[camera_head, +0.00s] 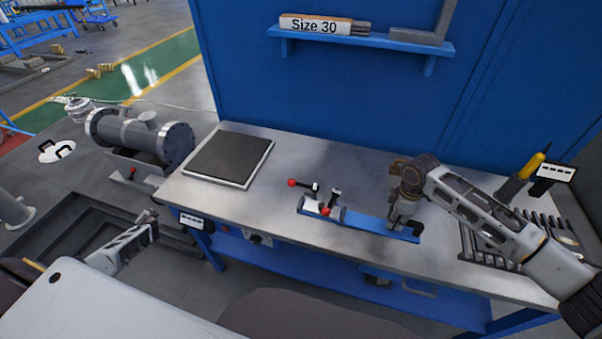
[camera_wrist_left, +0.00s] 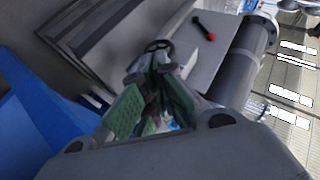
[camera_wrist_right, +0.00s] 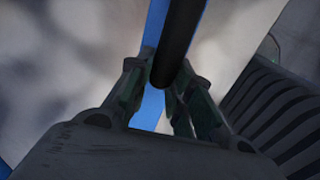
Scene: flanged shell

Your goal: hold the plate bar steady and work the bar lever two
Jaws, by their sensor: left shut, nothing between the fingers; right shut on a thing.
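The plate bar (camera_head: 375,222) is a long blue bar lying on the steel bench. Two levers with red knobs sit at its left end: one knob (camera_head: 291,182) points left, the other knob (camera_head: 325,211) points toward the front. I cannot tell which is lever two. My right gripper (camera_head: 398,222) is at the bar's right end. In the right wrist view its fingers (camera_wrist_right: 165,95) are closed around a dark rod (camera_wrist_right: 178,40) above the blue bar. My left gripper (camera_head: 150,222) is shut and empty, off the bench's left front corner; its closed fingers show in the left wrist view (camera_wrist_left: 152,95).
A grey flanged shell (camera_head: 135,133) stands left of the bench. A dark square plate (camera_head: 230,157) lies on the bench's left part. A slotted rack (camera_head: 500,250) and a yellow-handled tool (camera_head: 530,167) are at the right. A blue shelf (camera_head: 370,41) hangs behind.

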